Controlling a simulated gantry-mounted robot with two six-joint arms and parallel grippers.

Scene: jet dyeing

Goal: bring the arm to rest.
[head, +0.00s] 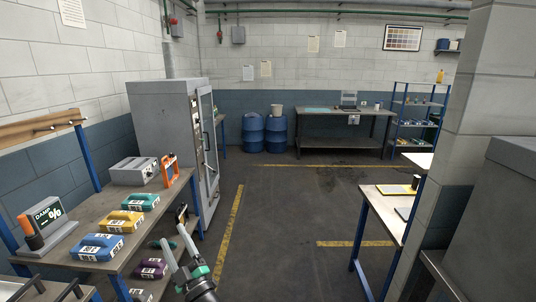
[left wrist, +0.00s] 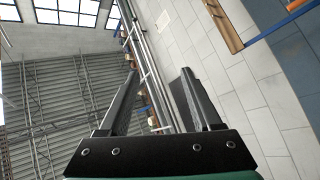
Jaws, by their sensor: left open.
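My left gripper (head: 176,252) is low in the head view, right of the workbench, with its two fingers apart and pointing upward. In the left wrist view my left gripper (left wrist: 158,100) is open with nothing between its fingers. Behind it that view shows wall, pipes and windows. My right gripper is in neither view.
A workbench (head: 75,280) at left bears blue, yellow and teal cases and a damp meter (head: 46,226). A grey cabinet (head: 170,120) stands behind it. A table (head: 388,208) and a pillar (head: 470,90) are at right. The middle floor is clear.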

